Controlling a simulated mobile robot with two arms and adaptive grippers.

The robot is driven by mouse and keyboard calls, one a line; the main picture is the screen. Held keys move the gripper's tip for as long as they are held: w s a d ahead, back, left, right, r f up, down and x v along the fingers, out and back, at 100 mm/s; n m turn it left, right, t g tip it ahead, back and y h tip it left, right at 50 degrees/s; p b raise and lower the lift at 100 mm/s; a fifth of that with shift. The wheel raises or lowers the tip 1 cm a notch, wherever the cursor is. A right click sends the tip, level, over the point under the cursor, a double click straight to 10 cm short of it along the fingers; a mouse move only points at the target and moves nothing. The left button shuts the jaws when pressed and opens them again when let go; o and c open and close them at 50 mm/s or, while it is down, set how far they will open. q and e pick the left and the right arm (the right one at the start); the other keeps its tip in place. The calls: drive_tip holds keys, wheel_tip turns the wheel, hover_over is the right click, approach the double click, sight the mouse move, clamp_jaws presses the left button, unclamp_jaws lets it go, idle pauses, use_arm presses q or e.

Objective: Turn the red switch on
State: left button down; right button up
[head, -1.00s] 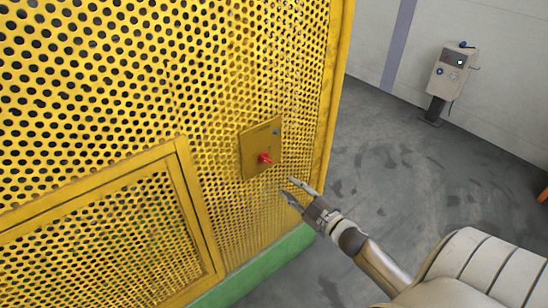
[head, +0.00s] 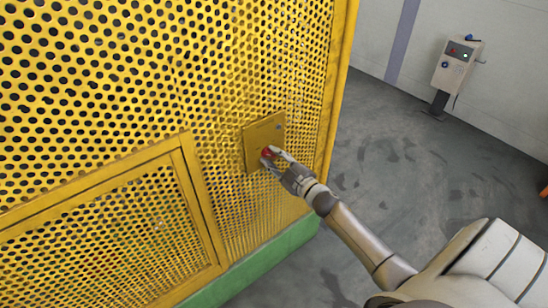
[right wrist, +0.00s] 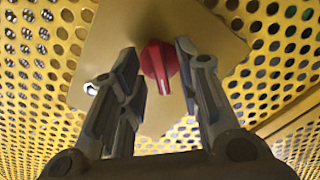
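The red switch (head: 267,153) is a small rotary knob on a yellow plate (head: 252,134) fixed to the perforated yellow panel. In the right wrist view the red switch (right wrist: 159,66) stands between my two fingers, its grip pointing down and slightly right. My right gripper (head: 275,158) is at the plate with its fingers on either side of the knob. In the right wrist view the right gripper (right wrist: 156,84) is open, with a gap on the left of the knob; the right finger is very near it. My left gripper is not in view.
The perforated yellow panel (head: 100,80) fills the left, with a framed lower section and a green base (head: 265,262). A grey control box (head: 456,68) on a post stands at the back right. The grey floor between is clear.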

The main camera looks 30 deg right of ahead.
drive_tip(key=shift+w, duration=0.15)
clamp_jaws()
